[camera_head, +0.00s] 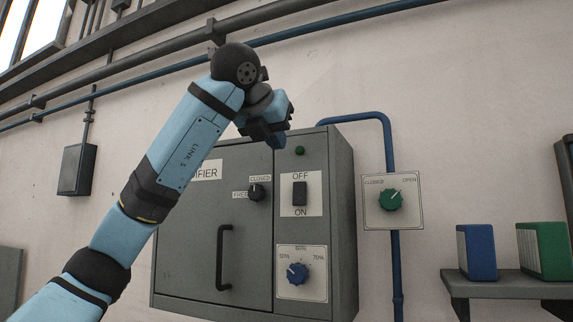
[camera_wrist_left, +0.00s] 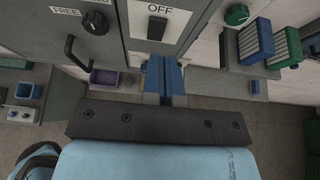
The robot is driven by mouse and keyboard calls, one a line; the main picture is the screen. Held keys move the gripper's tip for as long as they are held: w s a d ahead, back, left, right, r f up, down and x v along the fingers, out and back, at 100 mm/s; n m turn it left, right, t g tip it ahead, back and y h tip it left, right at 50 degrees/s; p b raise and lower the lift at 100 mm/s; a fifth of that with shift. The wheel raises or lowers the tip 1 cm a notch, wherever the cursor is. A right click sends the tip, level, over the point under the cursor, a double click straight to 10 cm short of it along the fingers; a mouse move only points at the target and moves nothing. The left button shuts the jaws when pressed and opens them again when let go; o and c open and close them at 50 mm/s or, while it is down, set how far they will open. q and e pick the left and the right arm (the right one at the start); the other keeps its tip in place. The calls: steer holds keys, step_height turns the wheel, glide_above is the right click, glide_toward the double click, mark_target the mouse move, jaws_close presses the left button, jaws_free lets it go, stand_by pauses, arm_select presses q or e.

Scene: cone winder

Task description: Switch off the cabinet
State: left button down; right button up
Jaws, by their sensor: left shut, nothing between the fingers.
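The grey cabinet (camera_head: 185,240) hangs on the wall in the head view. Its black rocker switch (camera_head: 300,193) sits on a white plate, with OFF above and ON below. A small green lamp (camera_head: 299,151) is above the plate. My left gripper (camera_head: 278,140) is shut and empty, in front of the cabinet's top edge, above and left of the switch. In the left wrist view the shut blue fingers (camera_wrist_left: 165,72) point toward the panel, and the switch (camera_wrist_left: 157,27) shows just beyond their tips. They look apart from it. My right gripper is not in view.
The door has a black latch knob (camera_head: 256,192) and a handle (camera_head: 223,258). A blue percentage knob (camera_head: 297,273) sits below the switch. A green valve knob (camera_head: 390,200) is on the pipe at right. A shelf (camera_head: 505,285) holds blue and green binders.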

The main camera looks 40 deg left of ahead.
arm_select(q)
steer(key=v, duration=0.3)
steer(key=shift+w+r, duration=0.15)
steer(key=shift+r, duration=0.1)
steer(key=shift+a, duration=0.1)
